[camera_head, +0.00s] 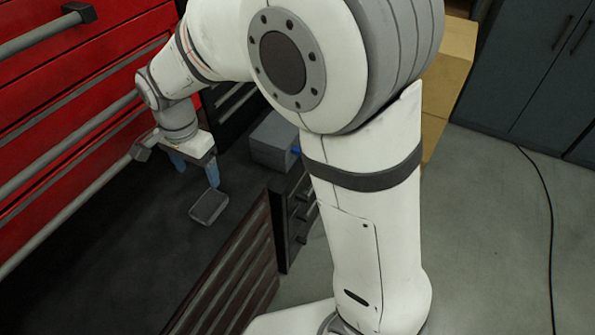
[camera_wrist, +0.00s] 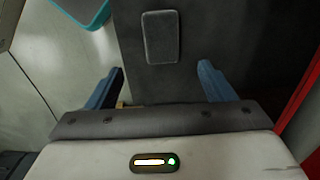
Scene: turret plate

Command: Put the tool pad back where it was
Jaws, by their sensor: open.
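The tool pad (camera_head: 209,206) looks like a small grey rectangular block with rounded corners, lying flat on a dark surface. It also shows in the wrist view (camera_wrist: 161,36), upper middle, a little beyond the fingertips and roughly centred between their lines. My gripper (camera_head: 196,174) has two blue fingers spread apart, with nothing between them. In the head view it is above and a little left of the pad and points down. In the wrist view my gripper (camera_wrist: 160,70) does not touch the pad.
Red drawers (camera_head: 75,110) with long grey handles stand close on the left. A grey box (camera_head: 273,143) sits right of my gripper. A teal-edged object (camera_wrist: 90,14) shows at the wrist view's upper left. The dark surface (camera_head: 125,235) around the pad is mostly clear.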

